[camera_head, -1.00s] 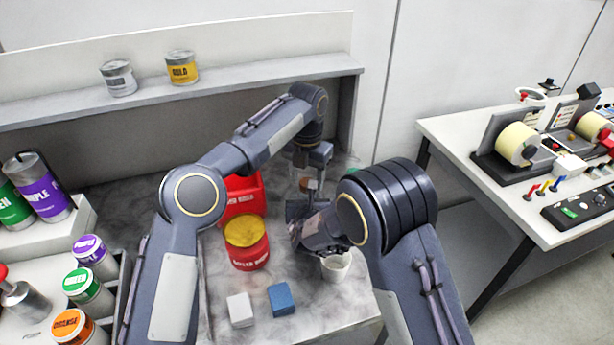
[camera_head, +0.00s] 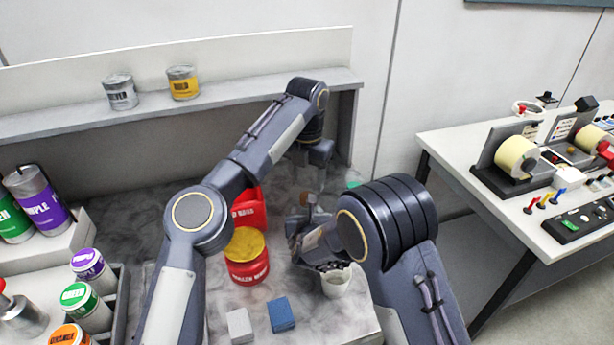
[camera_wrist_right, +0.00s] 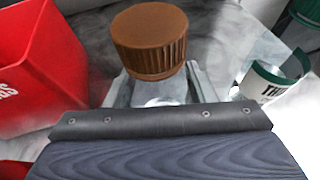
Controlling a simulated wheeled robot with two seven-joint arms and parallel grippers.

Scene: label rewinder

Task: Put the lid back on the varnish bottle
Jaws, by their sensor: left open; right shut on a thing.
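The brown ribbed lid (camera_head: 311,200) is on top of the varnish bottle; in the right wrist view the lid (camera_wrist_right: 149,40) covers the bottle's mouth. I cannot tell how tightly it sits. The bottle's clear body (camera_wrist_right: 160,92) shows below it, between my right fingers. My right gripper (camera_wrist_right: 160,90) is shut on the bottle; it also shows in the head view (camera_head: 304,228), dark and partly hidden by my right arm. My left gripper (camera_head: 321,172) is open, above and behind the lid and apart from it. Its fingertips are hard to make out.
A red container (camera_head: 249,210) and a red can with a yellow top (camera_head: 247,258) stand left of the bottle. A white cup (camera_head: 336,283) stands in front, near a blue block (camera_head: 281,314) and a white block (camera_head: 239,324). A green-labelled container (camera_wrist_right: 272,82) is at right.

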